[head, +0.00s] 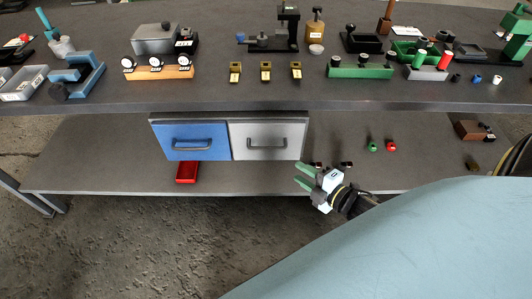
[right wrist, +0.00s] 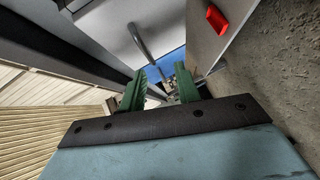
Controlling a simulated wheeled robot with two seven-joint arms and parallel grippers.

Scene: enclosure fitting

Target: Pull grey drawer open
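The grey drawer (head: 244,153) sits under the workbench top, right of the blue drawer (head: 182,134). Its front looks level with the blue one, so it appears closed. Its dark bar handle (head: 267,143) runs across the front; in the right wrist view the handle (right wrist: 139,41) shows beyond the fingertips, apart from them. My right gripper (head: 299,174) is in front of the lower right corner of the grey drawer, fingers apart and empty. The right wrist view shows both green fingers (right wrist: 160,88) open with nothing between them. My left gripper is in neither view.
A red tray (head: 187,173) lies on the lower shelf (head: 105,155) below the blue drawer. Green (head: 372,147) and red (head: 391,146) small parts sit on the shelf to the right. Many fixtures stand on the bench top (head: 210,93). The floor in front is clear.

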